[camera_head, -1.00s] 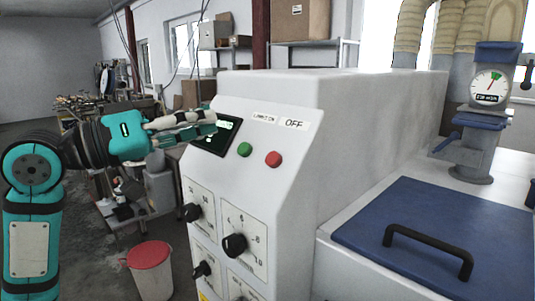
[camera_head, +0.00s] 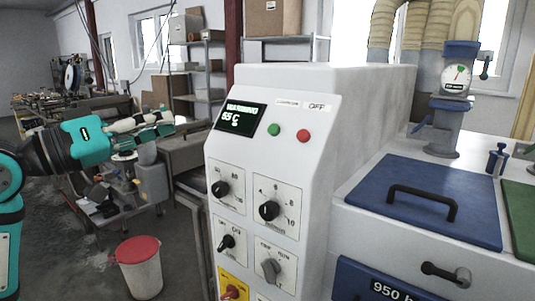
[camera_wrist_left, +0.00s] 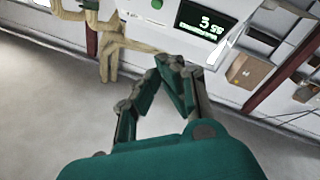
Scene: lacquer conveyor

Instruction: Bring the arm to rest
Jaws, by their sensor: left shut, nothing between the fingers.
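My left gripper (camera_head: 172,122) is teal and grey. It is shut and empty, held in the air to the left of the white control cabinet (camera_head: 365,100) and apart from it. In the left wrist view the fingers of my left gripper (camera_wrist_left: 168,65) meet at their tips, with nothing between them. The cabinet's dark display (camera_head: 240,116) is lit with green text that reads 55 C. It also shows tilted in the left wrist view (camera_wrist_left: 207,20). A green button (camera_head: 274,130) and a red button (camera_head: 304,136) sit right of the display. My right gripper is out of view.
Several black knobs, including one on the right (camera_head: 269,211), are on the cabinet front. A white bucket with a red lid (camera_head: 138,250) stands on the floor below my left gripper. A cluttered bench (camera_head: 110,105) is behind it. A blue lid with a handle (camera_head: 375,215) is at right.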

